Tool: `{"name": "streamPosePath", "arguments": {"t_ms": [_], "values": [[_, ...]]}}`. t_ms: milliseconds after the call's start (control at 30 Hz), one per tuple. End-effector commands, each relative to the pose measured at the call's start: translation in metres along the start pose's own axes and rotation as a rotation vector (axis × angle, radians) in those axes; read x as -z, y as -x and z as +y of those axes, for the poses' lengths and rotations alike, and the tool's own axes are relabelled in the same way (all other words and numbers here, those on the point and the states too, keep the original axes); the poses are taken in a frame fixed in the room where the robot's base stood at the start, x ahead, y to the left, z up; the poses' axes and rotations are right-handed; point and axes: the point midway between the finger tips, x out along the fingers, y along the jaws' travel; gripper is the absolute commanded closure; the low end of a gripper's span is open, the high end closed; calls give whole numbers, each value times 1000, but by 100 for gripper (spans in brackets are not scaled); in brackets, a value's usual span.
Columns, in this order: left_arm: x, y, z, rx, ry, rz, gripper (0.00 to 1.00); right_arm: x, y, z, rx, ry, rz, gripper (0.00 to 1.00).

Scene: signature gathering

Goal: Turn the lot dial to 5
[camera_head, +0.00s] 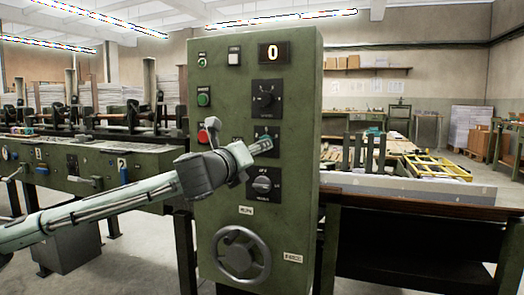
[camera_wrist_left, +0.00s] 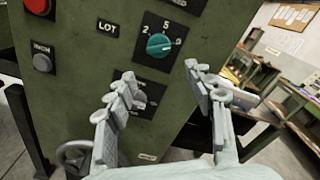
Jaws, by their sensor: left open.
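My left gripper, also in the left wrist view (camera_wrist_left: 160,73), is open and empty in front of the panel. Its two fingers are spread wide, with the knob showing beyond the gap. The fingers appear apart from the knob. My right gripper is not in view.
The green panel (camera_head: 222,90) carries a display reading 0 (camera_head: 275,52), another dial above (camera_head: 266,98), one below (camera_head: 263,183), and a handwheel (camera_head: 241,254). A red button (camera_head: 204,136) sits left of my gripper. Machinery stands at left, a table at right.

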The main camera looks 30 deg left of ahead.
Motion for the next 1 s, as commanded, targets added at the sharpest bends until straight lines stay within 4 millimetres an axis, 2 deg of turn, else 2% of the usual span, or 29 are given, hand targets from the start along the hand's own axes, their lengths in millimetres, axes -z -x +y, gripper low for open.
{"name": "streamPosePath", "arguments": {"t_ms": [33, 167, 400, 600, 933, 1000], "values": [[-9, 1, -1, 3, -26, -15, 47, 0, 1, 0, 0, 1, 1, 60], [-16, -8, -2, 6, -49, -23, 47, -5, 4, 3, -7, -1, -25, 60], [-16, -46, -3, 5, -43, -22, 47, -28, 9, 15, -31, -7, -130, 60], [-17, -69, -3, 5, -46, -22, 47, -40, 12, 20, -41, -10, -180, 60], [-16, -74, -2, 5, -48, -22, 47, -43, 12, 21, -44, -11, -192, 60], [-16, -74, -2, 5, -47, -22, 53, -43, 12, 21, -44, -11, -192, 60]]}}
